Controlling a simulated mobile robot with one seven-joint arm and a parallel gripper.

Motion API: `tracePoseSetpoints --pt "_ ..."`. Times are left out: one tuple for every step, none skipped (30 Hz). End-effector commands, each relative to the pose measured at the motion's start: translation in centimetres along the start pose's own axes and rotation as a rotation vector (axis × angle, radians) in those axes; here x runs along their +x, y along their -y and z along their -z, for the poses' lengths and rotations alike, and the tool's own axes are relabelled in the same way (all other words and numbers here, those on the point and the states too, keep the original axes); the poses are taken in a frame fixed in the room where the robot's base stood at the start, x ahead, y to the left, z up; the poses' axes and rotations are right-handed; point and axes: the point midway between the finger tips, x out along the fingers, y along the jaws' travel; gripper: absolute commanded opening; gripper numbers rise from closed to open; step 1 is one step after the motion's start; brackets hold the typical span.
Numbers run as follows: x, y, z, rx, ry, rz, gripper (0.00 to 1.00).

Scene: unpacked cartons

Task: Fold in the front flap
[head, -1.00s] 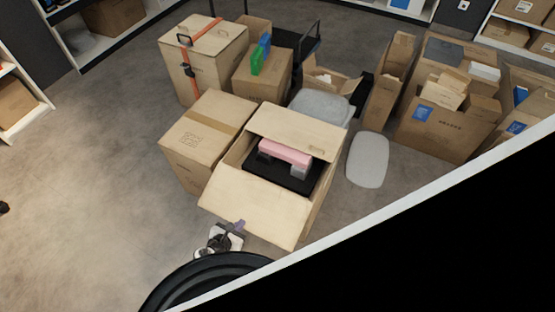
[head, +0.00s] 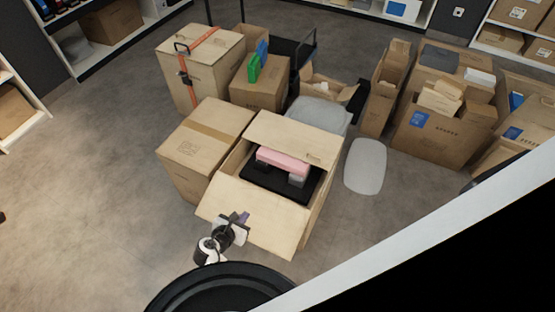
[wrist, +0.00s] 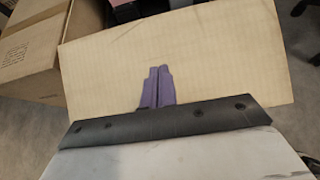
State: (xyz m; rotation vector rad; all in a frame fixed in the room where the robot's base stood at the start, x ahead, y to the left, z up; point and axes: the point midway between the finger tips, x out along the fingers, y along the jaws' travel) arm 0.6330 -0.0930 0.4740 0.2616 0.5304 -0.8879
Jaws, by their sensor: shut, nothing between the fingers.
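The open carton (head: 316,207) stands in the middle of the head view with a pink item (head: 283,160) and a black item (head: 270,180) inside. Its front flap (head: 268,225) hangs outward, sloping down toward me. The back flap (head: 293,138) stands up at the far side. My gripper (head: 243,217) is shut and empty, in front of the flap near its left part. In the wrist view the purple fingertips (wrist: 157,87) are together, seen against the flap (wrist: 215,65). I cannot tell whether they touch it.
A closed taped carton (head: 205,150) stands close at the left, also in the wrist view (wrist: 35,45). A strapped carton (head: 200,65) and a carton with green and blue items (head: 262,82) stand behind. Several cartons stand at the right. Floor (head: 95,190) is free at left.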

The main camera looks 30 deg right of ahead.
Motion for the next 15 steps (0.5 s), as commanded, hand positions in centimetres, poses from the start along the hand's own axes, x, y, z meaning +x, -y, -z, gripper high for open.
tracePoseSetpoints --pt "-0.6 0.0 -1.1 0.0 0.001 -0.001 0.0" --pt "-0.7 0.0 -1.6 0.001 0.002 -0.002 0.0" --pt "-0.9 -0.1 -2.2 0.001 0.002 -0.002 0.0" --pt "-1.0 -0.1 -2.7 0.0 0.002 -0.003 0.0" --pt "-1.1 -0.1 -3.1 0.002 0.002 -0.003 0.0" --pt "-1.3 -0.1 -3.8 0.001 0.002 -0.004 0.0" --pt "-1.4 -0.1 -4.2 0.001 0.002 -0.004 0.0" --pt "-1.3 -0.1 -4.7 0.001 0.003 -0.004 0.0" --pt "-1.3 -0.1 -5.3 0.002 0.003 -0.004 0.0" --pt "-1.3 -0.1 -5.8 0.002 0.002 -0.004 0.0" --pt "-1.3 -0.1 -6.3 0.002 0.003 -0.003 0.0" --pt "-1.3 -0.1 -7.0 0.002 0.004 -0.003 0.0" --pt "-1.3 -0.1 -7.4 0.002 0.003 -0.003 0.0" --pt "-1.1 -0.2 -7.8 0.002 0.002 -0.003 0.0" --pt "-0.9 -0.2 -8.4 0.002 0.003 -0.004 0.0"
